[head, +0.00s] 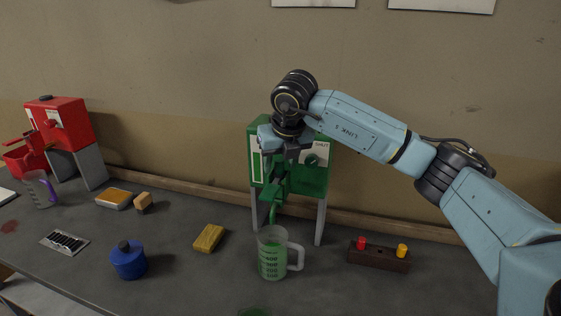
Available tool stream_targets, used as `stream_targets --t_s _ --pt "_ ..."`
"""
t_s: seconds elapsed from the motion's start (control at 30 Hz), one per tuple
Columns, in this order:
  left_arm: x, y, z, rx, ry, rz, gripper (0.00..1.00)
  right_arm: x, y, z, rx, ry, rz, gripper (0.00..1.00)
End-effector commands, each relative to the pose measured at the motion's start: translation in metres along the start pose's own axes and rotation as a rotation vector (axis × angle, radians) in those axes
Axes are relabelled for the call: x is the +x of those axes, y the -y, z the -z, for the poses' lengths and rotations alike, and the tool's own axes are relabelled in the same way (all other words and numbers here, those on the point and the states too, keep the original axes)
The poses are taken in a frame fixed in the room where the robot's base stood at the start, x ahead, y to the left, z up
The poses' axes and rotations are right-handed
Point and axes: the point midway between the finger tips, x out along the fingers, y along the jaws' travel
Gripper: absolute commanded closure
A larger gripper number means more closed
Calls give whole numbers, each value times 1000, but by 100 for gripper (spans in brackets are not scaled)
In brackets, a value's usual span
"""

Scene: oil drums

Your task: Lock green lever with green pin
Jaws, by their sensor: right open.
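The green drum station (310,180) stands on legs at the back of the table, with a "SHUT" label near its top right. My right gripper (284,150) is in front of its upper face and covers much of it; its jaws are open. I cannot make out the green lever behind the gripper, nor whether the gripper touches it. No green pin can be made out; the pin rack (378,258) at the right holds a red pin (361,243) and a yellow pin (402,250). My left gripper is out of view.
A clear jug (272,262) with green liquid stands below the green spout (271,194). A yellow sponge (208,238) and a blue canister (128,261) are to its left. A red station (70,125) stands far left. Table between jug and rack is clear.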

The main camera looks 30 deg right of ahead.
Motion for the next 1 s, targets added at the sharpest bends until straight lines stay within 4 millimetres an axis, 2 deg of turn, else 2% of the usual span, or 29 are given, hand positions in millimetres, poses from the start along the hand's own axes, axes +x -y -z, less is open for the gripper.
stream_targets --t_s 0.17,0.4,0.6,0.8,1.0 --pt "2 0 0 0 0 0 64 -23 0 -1 0 5 -2 54" --pt "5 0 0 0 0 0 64 -78 0 -1 -1 5 -2 54" --pt "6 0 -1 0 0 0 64 -115 0 -1 0 4 -1 54" --pt "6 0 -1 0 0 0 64 -131 0 0 0 2 0 54" --pt "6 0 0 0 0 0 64 -133 0 0 0 1 0 54"
